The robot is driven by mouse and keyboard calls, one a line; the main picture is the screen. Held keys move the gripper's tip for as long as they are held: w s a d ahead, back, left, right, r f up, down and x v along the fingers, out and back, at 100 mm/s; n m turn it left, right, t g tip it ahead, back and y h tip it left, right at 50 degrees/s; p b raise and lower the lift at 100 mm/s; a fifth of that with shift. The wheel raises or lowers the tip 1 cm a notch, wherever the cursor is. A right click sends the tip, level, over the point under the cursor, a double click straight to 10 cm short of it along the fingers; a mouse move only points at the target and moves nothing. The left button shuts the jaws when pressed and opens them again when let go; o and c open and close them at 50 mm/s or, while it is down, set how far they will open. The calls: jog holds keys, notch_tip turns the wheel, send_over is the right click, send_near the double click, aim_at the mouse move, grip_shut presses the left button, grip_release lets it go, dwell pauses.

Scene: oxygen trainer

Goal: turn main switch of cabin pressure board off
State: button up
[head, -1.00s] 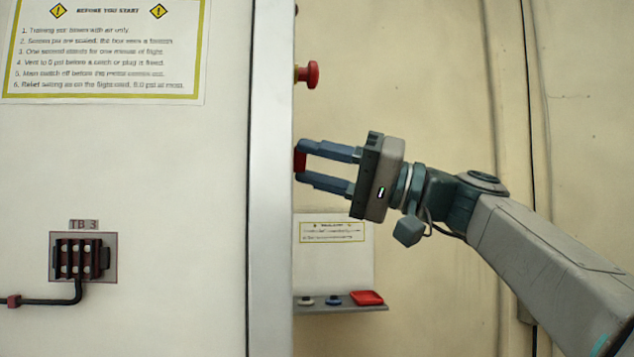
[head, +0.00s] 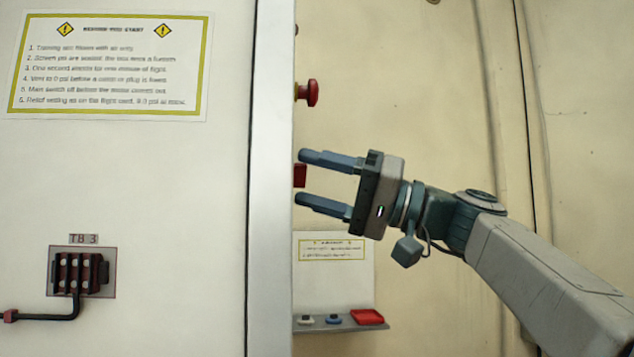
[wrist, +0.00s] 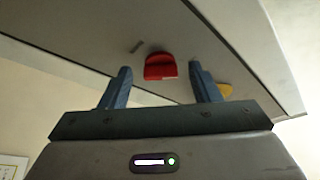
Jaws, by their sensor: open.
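A red switch handle (head: 299,175) sticks out past the edge of the grey cabinet side in the head view; most of it is hidden behind that edge. In the wrist view the red handle (wrist: 160,67) sits on a grey panel face, with a short dark mark on its upper left. My gripper (head: 299,177) is open, its blue fingers above and below the handle in the head view. In the wrist view the fingers (wrist: 162,80) stand on either side of the handle, with gaps on both sides. I cannot tell which position the switch is in.
A red mushroom button (head: 311,93) sticks out above my gripper. A small shelf (head: 345,327) with a red tray (head: 367,317) lies below it. A yellow part (wrist: 224,90) shows beside the right finger. A terminal block (head: 77,272) and a notice (head: 112,65) are on the left panel.

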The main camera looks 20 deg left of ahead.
jog(key=b+v, duration=0.1)
jog(key=v, duration=1.3)
jog(key=shift+a, duration=0.1)
notch_tip(320, 180, down, 17)
jog(key=d+m+t+h+p, duration=0.2)
jog(key=m+t+h+p, duration=0.6)
jog(key=m+h+p, duration=0.15)
jog(key=s+d+f+m+h+p, duration=0.1)
jog(key=s+d+f+h+p, duration=0.4)
jog(key=d+f, duration=0.3)
jog(key=s+d+f+m+h+p, duration=0.1)
jog(key=s+d+f+h+p, duration=0.4)
jog(key=d, duration=0.5)
notch_tip(320, 180, down, 3)
jog(key=s+h, duration=0.1)
jog(key=s, duration=0.1)
jog(key=shift+s+f, duration=0.2)
jog(key=shift+s, duration=0.2)
